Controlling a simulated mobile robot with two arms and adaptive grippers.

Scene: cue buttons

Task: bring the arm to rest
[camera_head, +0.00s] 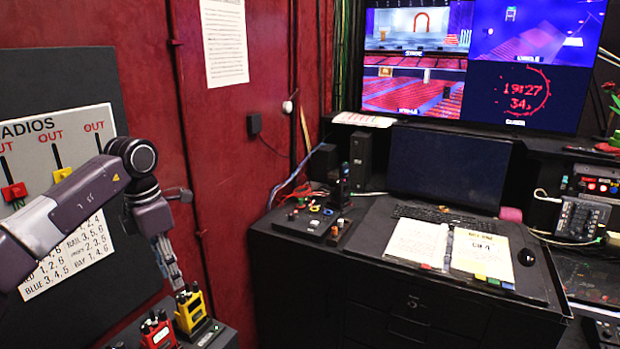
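My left arm comes in from the left in the head view, bends at a dark round joint in front of the radio board and points down. My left gripper (177,281) hangs at the end of it, just above a yellow radio (190,314) in a dark stand. The fingers show as a narrow strip from this side. I cannot tell whether they are apart or whether they touch the radio. A red radio (158,336) stands to the left of the yellow one. My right gripper is not in view.
The radio board (22,140) is behind my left arm. To the right, a black desk (420,318) carries a button box (310,221), an open binder (450,250), a laptop (447,168) and a mouse (526,257). A large monitor (480,60) hangs behind.

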